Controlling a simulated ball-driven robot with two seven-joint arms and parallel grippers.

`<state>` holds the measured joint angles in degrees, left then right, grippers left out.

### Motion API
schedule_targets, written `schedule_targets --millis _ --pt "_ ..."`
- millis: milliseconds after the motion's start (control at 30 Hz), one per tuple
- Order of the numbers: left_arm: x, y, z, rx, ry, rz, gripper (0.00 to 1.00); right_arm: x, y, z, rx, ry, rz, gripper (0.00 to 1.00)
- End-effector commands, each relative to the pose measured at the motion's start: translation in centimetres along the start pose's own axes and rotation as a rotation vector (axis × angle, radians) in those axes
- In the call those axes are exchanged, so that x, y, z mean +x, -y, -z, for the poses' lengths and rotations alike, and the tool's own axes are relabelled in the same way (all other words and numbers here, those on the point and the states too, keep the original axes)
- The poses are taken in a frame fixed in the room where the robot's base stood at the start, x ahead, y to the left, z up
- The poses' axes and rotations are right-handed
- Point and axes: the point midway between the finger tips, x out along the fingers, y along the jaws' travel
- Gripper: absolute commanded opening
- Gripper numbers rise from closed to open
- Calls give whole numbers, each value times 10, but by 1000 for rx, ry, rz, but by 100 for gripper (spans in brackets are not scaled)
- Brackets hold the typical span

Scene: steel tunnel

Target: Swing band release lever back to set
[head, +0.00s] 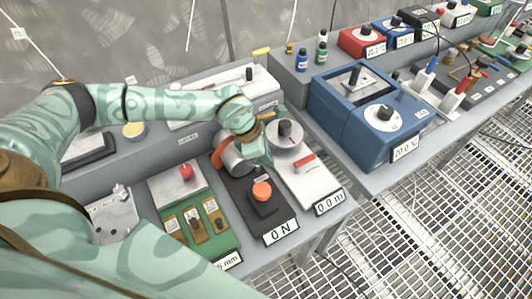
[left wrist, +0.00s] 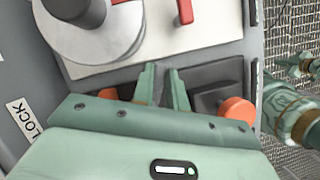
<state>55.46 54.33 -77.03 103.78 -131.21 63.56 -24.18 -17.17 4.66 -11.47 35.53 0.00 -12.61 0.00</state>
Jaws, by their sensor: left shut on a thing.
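My left gripper (head: 258,150) reaches down over a black instrument (head: 240,194) with a "0 N" display, a grey cylinder (head: 238,158) and an orange band (head: 218,152). In the left wrist view its two fingers (left wrist: 165,88) are close together above the black base, shut on a thin part mostly hidden between them, which I take to be the band release lever. An orange piece (left wrist: 108,93) shows left of the fingers, and the orange knob (left wrist: 237,111) right of them. My right arm (left wrist: 297,112) shows at the right edge of the left wrist view; its jaws are unclear.
A white instrument (head: 315,190) with a grey dial and red handle (head: 303,163) stands close beside. A green panel with switches (head: 196,225) lies on the other side. A blue box (head: 352,120) is on the neighbouring bench. Grating floor (head: 440,190) is open at right.

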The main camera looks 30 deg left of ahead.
Motion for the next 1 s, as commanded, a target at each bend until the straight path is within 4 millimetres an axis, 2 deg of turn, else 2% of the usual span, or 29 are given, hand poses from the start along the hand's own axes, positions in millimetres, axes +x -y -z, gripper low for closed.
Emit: schedule_targets --millis 33,200,500,1000 --pt "-4 0 -2 -27 0 -11 0 -8 -1 2 0 -5 -2 0" --pt "-5 -3 -2 -140 1 -59 0 -25 -3 7 0 -14 -6 0" --pt "-4 -8 0 -320 2 -134 0 -48 -5 12 0 -26 -9 0" --pt "-2 -12 2 -425 2 -178 0 -58 -4 15 1 -31 -9 0"
